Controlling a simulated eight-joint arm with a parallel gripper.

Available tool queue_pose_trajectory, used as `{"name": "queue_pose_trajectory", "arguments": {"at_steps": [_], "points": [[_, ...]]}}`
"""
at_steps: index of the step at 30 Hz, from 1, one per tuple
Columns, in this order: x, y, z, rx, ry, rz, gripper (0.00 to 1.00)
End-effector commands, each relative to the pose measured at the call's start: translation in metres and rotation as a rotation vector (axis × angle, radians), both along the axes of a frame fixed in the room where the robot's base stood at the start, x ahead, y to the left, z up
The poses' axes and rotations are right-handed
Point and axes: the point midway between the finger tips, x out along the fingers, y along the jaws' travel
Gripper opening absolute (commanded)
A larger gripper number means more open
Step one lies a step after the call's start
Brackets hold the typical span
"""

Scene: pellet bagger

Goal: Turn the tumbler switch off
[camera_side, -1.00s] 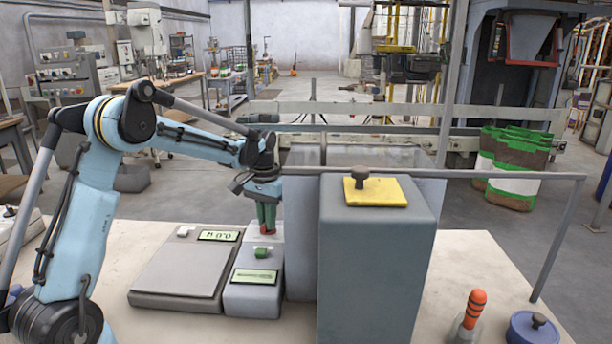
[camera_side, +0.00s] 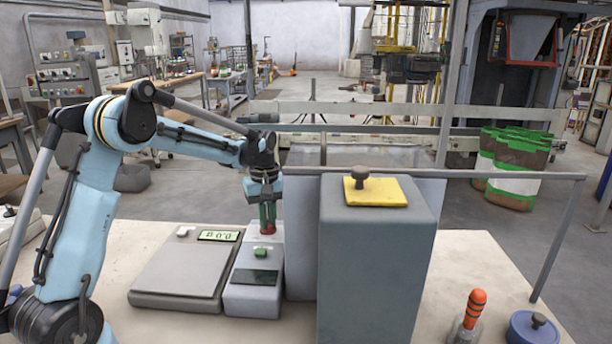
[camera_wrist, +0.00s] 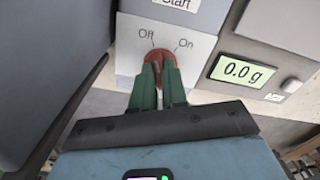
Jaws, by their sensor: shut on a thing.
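The red tumbler switch (camera_wrist: 159,56) sits on a light panel between the printed words Off and On in the wrist view. My gripper (camera_wrist: 158,72) is shut on it, with its green fingers on either side of the knob. The fingers hide part of the knob, so I cannot tell exactly where it points. In the side view my gripper (camera_side: 267,228) points down onto the red switch (camera_side: 267,231) at the back of a narrow grey box (camera_side: 250,300). That box's front display (camera_side: 255,277) is dark.
A scale (camera_side: 175,270) stands left of the box; its lit display (camera_wrist: 244,72) reads 0.0 g. A green button (camera_side: 261,253) lies in front of the switch. A tall grey box (camera_side: 375,260) with a yellow lid (camera_side: 375,192) stands close on the right.

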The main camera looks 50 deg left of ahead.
Motion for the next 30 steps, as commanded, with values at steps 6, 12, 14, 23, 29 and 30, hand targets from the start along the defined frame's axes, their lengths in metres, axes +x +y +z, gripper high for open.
{"name": "queue_pose_trajectory", "arguments": {"at_steps": [6, 12, 14, 23, 29, 30], "points": [[0.0003, 0.0004, 0.0006, 0.001, -0.001, 0.088, 0.0], [0.0004, 0.0004, 0.0006, 0.001, -0.001, 0.124, 0.0], [0.0004, 0.0004, 0.0006, 0.001, -0.001, 0.128, 0.0], [0.0004, 0.0005, 0.0006, 0.002, -0.002, 0.13, 0.0], [0.0003, 0.0004, 0.0005, 0.001, -0.001, 0.129, 0.34], [0.0002, 0.0003, 0.0004, 0.001, -0.001, 0.129, 0.38]]}}
